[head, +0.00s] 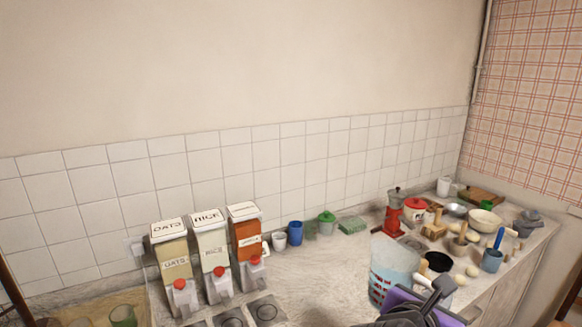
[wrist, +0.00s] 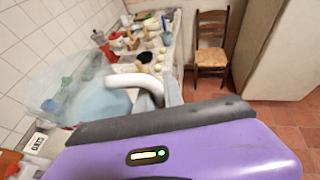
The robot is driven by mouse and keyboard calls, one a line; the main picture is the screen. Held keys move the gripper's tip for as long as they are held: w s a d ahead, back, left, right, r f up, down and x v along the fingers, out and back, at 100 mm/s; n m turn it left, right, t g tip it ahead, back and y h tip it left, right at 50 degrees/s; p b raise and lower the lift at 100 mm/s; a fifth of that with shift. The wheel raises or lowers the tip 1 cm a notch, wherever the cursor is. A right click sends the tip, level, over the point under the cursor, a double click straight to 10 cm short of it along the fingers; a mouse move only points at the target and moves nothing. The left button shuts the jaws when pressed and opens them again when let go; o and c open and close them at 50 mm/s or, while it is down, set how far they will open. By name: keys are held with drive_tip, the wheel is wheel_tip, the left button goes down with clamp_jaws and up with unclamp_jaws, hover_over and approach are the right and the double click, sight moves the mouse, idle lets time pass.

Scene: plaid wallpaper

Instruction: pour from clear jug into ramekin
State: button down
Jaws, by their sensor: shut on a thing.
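The clear jug (head: 392,262) has red markings on its side and is held over the front of the counter in the head view. In the wrist view the jug (wrist: 65,85) is a large see-through shape at left, with pale blue inside and a white handle (wrist: 133,80). My gripper (head: 434,291), purple and grey, is shut on the jug at its handle side. The jug looks roughly upright. A small dark round dish (head: 439,261) stands just right of the jug; I cannot tell whether it is the ramekin.
Three dispensers (head: 213,252) stand at left by the tiled wall. Cups (head: 295,232) and a red moka pot (head: 394,212) stand behind the jug. Bare counter (head: 325,275) lies left of the jug.

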drive_tip(key=shift+w+a+r+n+t+y, duration=0.5)
drive_tip(key=shift+w+a+r+n+t, duration=0.15)
drive_tip(key=shift+w+r, duration=0.2)
drive_tip(key=s+a+f+n+y+b, duration=0.1)
drive_tip(key=s+f+b, duration=0.1)
drive_tip(key=f, duration=0.6)
drive_tip(key=s+a+f+n+t+y+b, duration=0.1)
drive_tip(key=s+a+f+n+y+b, duration=0.1)
drive_tip(key=f, duration=0.6)
drive_tip(key=s+a+f+n+t+y+b, duration=0.1)
drive_tip(key=s+a+f+b, duration=0.1)
drive_tip(key=f, duration=0.7)
drive_tip(key=shift+s+y+b, duration=0.3)
drive_tip(key=shift+s+b, duration=0.45)
drive_tip(key=shift+s, duration=0.05)
drive_tip(key=shift+n, duration=0.25)
